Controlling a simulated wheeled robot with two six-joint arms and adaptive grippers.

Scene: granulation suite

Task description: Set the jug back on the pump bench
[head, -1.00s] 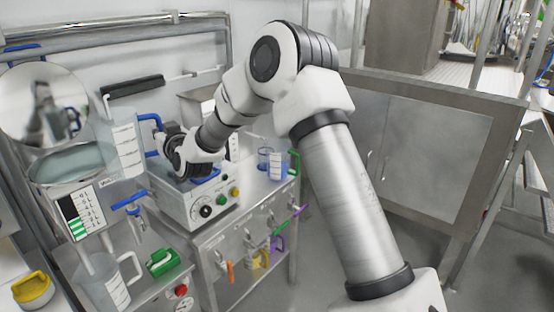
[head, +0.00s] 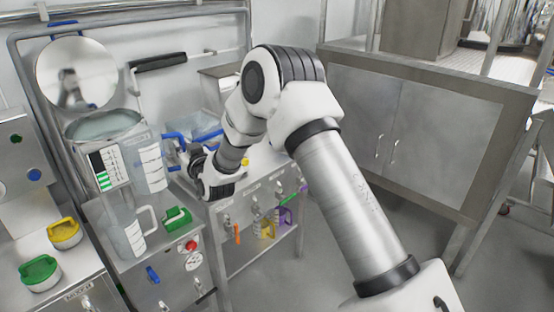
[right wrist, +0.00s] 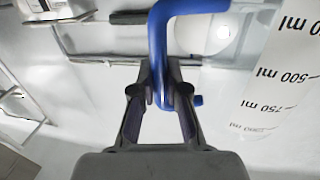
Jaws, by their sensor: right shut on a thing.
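The jug (head: 152,168) is clear, with a printed scale and a blue handle. My right gripper (head: 188,163) is shut on that handle from the right. The jug is held in the air in front of the round tank, above the bench (head: 160,268) with a red button and dial. I cannot read which bench is the pump bench. In the right wrist view the blue handle (right wrist: 160,70) lies between the fingers (right wrist: 160,98), with the marked jug wall (right wrist: 283,85) at the right. My left gripper is not in view.
A second clear jug (head: 124,232) stands on the bench below, beside a green object (head: 177,217). The tank (head: 104,126) with a level gauge (head: 107,168) stands behind. A yellow-lidded pot (head: 64,233) and a green-lidded pot (head: 40,271) are at left.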

